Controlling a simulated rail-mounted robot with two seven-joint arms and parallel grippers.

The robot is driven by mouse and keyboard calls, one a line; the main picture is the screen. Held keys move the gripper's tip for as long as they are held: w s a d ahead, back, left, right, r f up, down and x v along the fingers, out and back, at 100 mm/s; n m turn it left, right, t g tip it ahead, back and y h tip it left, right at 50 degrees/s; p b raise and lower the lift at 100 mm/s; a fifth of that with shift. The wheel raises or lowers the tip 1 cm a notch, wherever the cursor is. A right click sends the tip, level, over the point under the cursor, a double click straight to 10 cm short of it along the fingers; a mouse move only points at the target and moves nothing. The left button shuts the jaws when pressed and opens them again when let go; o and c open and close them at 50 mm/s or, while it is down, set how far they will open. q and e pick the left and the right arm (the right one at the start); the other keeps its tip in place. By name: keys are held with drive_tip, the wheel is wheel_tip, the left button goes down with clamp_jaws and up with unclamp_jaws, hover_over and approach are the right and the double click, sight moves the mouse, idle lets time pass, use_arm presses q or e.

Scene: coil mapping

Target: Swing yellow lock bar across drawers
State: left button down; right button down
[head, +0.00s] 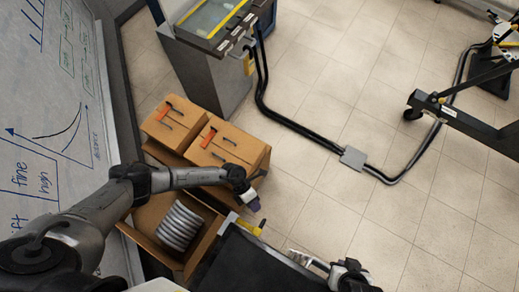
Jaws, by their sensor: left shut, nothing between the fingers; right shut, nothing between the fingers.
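My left gripper (250,196) is shut and empty, just above the yellow bar in the picture, by the cabinet's right side. My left arm hides part of the cabinet and drawer. My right gripper (346,273) is shut and empty at the bottom edge, right of the yellow bar.
A whiteboard (50,110) runs along the left. A grey bench with a yellow-edged tray (207,18) stands at the top. Black cables (290,120) cross the tiled floor through a grey box (352,157). A dark wheeled frame (455,118) stands at right.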

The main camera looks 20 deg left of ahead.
use_arm(q)
drive_tip(key=v, duration=0.8)
drive_tip(key=shift+w+a+r, duration=0.2)
drive_tip(key=shift+w+a, duration=0.05)
